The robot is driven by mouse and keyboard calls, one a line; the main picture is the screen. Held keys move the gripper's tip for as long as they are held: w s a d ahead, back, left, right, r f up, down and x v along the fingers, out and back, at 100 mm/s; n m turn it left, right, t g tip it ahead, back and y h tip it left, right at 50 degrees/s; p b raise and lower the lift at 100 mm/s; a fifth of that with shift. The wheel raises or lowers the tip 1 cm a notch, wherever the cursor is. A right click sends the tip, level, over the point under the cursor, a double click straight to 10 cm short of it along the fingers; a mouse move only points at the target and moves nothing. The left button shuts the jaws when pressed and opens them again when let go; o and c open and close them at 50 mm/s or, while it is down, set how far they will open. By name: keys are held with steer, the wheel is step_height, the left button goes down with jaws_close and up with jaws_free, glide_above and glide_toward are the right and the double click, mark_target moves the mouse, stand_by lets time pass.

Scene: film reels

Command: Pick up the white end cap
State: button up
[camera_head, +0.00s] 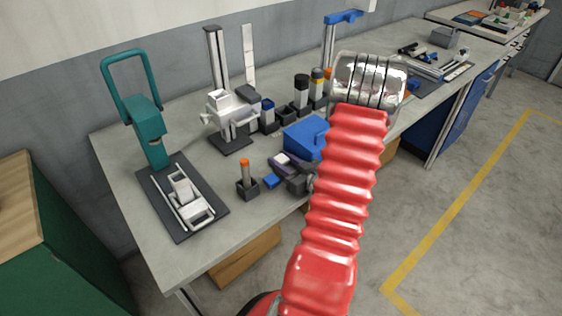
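No piece stands out clearly as the white end cap. A small white piece (281,159) lies at a purple and dark part on the table, left of my arm, but I cannot tell if it is the cap. Other white parts are a white block assembly (184,191) on a dark mat and the white body of a column stand (229,108). My red-sleeved arm rises across the middle right to a ribbed metal section at its top. My gripper is not visible; the arm hides the table behind it.
The grey workbench (160,236) also carries a teal press (147,130), a blue bin (304,138), an orange-topped tool in a black holder (246,180) and several dark cylinders. A green cabinet (70,262) stands at left.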

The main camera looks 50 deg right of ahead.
mark_target(281, 158)
steer(key=c, duration=0.4)
steer(key=shift+r, duration=0.15)
steer(key=shift+r, duration=4.9)
